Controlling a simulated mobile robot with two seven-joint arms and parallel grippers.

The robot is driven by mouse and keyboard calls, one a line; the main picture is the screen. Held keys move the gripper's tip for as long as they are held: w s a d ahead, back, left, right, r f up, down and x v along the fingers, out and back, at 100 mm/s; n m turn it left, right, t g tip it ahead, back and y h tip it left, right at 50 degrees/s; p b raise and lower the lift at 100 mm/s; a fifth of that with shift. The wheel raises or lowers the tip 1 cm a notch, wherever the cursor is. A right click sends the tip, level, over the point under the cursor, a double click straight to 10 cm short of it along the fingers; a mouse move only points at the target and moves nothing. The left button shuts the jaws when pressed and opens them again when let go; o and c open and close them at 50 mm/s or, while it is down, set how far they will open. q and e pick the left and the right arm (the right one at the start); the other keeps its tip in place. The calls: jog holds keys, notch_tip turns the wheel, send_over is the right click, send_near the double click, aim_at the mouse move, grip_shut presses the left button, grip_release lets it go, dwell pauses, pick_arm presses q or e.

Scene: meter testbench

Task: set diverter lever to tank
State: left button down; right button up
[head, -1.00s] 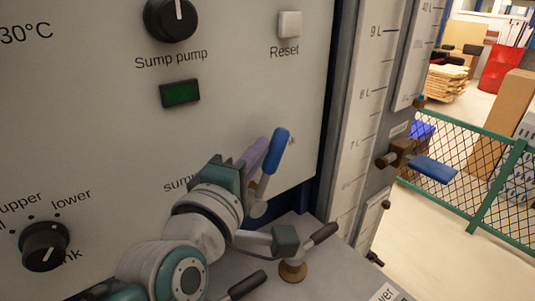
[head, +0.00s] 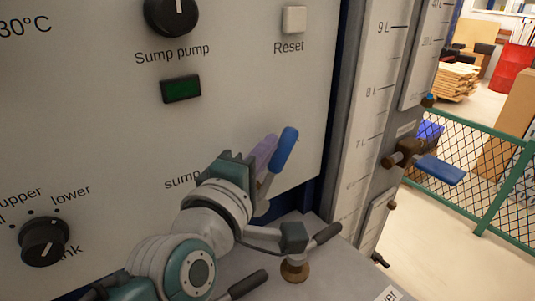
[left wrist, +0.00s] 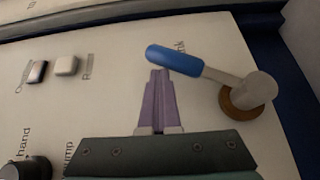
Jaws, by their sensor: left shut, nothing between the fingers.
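The diverter lever has a blue grip (head: 284,150) and a pale arm. It slants up and right from its pivot on the panel, and its grip covers most of a label on the right. In the left wrist view the lever (left wrist: 208,73) runs from a brass-coloured hub to its blue end, beside a label ending in "nk". My left gripper (head: 265,149) has purple fingers, shut and empty, just left of the grip. In the left wrist view the fingertips (left wrist: 159,73) are at the grip's edge, seemingly touching it. My right gripper is out of view.
A dark-handled valve (head: 294,268) stands on the grey ledge below the lever. A second blue-handled valve (head: 438,170) sticks out from the scaled column at right. The panel carries a sump pump knob (head: 171,14), a Reset button (head: 293,19) and a lower selector knob (head: 44,240).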

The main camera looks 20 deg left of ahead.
pick_arm(q)
jog(key=s, duration=1)
jog(key=shift+a, duration=0.35)
jog(key=shift+d, duration=0.1)
jog(key=s+f+m+g+h, duration=0.2)
jog(key=s+f+m+g, duration=0.45)
jog(key=m, duration=0.65)
jog(key=s+a+m+g+y, duration=0.1)
jog(key=s+a+m+g, duration=0.25)
jog(key=s, duration=0.25)
jog(key=s+a+m+g+y, duration=0.2)
jog(key=s+g, duration=0.2)
jog(key=s, duration=0.2)
notch_tip(320, 180, up, 35)
jog(key=p, duration=3.4)
jog(key=shift+s+a, duration=0.15)
jog(key=shift+s, duration=0.25)
